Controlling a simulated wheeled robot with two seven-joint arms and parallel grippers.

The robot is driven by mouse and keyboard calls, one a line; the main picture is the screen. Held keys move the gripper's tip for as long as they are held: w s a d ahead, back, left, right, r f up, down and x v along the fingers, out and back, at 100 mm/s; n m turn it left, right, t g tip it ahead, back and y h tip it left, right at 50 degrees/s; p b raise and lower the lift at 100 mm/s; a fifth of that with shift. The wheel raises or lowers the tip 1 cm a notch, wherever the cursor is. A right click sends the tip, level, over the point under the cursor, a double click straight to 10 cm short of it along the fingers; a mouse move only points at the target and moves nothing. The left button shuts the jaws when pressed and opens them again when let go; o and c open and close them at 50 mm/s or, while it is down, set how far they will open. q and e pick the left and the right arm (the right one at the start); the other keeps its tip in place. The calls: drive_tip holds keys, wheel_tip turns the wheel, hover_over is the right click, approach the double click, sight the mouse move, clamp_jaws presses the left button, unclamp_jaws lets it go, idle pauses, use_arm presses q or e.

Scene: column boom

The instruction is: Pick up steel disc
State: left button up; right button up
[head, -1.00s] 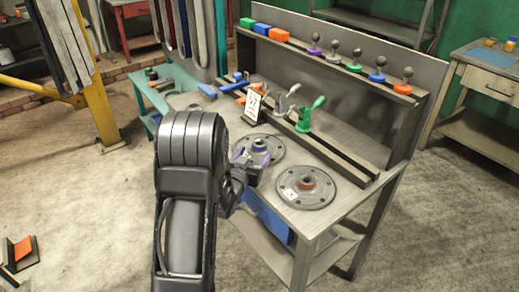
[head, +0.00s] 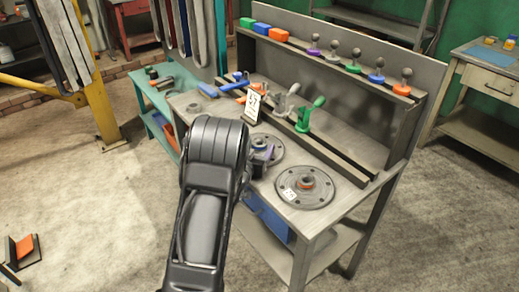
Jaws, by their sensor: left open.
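Two round steel discs with bolt holes and raised hubs lie on the grey workbench. The nearer disc (head: 318,196) has an orange ring at its hub and a small white tag. The farther disc (head: 275,147) is partly hidden by my left arm and gripper. My left gripper (head: 262,155) is open, over the near-left part of the farther disc; I cannot tell whether it touches it. My right gripper is not in view.
Behind the discs stand a dark rail (head: 335,158), a green clamp (head: 308,116) and a white numbered card (head: 253,104). A shelf above holds coloured blocks and ball-topped knobs. A blue bin (head: 270,216) sits below the benchtop.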

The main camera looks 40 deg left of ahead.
use_arm(q)
drive_tip(key=shift+c, duration=0.4)
clamp_jaws()
idle(0.4)
drive_tip(key=shift+w+r, duration=0.1)
drive_tip(key=shift+r, duration=0.1)
